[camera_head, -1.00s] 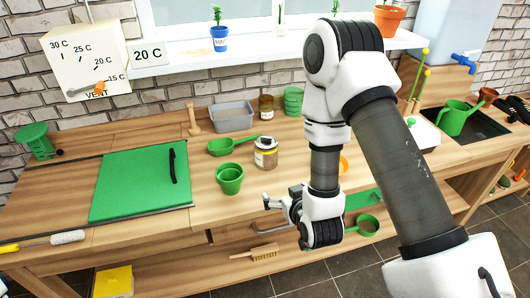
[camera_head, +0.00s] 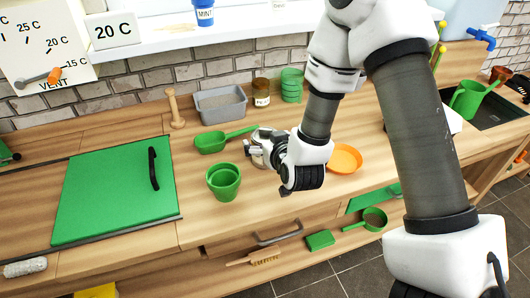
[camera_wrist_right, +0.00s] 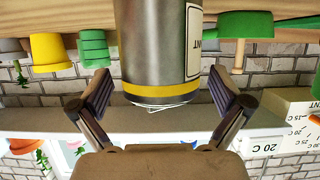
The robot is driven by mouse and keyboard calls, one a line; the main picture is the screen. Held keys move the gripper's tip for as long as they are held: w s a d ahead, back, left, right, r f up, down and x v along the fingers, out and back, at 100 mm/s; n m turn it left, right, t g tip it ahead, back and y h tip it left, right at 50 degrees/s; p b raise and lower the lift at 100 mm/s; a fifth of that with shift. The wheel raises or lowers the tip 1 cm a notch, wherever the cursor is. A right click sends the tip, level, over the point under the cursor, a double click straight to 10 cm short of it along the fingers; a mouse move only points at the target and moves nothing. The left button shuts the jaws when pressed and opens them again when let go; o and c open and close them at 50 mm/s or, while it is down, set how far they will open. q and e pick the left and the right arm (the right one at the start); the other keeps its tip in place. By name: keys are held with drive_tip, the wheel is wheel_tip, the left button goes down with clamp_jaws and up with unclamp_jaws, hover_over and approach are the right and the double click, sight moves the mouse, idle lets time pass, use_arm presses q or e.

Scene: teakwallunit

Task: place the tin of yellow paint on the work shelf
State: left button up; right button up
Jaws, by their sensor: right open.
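The tin of yellow paint (camera_wrist_right: 165,45) is a grey metal can with a yellow band and a white label. It stands on the wooden bench top, and in the head view (camera_head: 257,152) my right gripper partly hides it. My right gripper (camera_wrist_right: 160,90) is open, with its two fingers on either side of the tin's banded end; gaps show between the fingers and the tin. The wrist view is upside down. A lower wooden shelf (camera_head: 200,284) runs under the bench; I cannot tell if it is the work shelf. My left gripper is not in view.
Green pots (camera_head: 223,182) stand just left of the tin, with a green scoop (camera_head: 212,142) behind them. A grey tray (camera_head: 220,103) and a brown jar (camera_head: 261,92) are at the back. An orange bowl (camera_head: 345,158) lies to the right. A green board (camera_head: 115,190) covers the left.

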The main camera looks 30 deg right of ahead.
drive_tip(key=shift+p+x, duration=0.3)
drive_tip(key=shift+x, duration=0.95)
drive_tip(key=shift+w+d+f, duration=0.1)
drive_tip(key=shift+w, duration=0.4)
drive_tip(key=c, duration=1.7)
drive_tip(key=shift+o, duration=0.2)
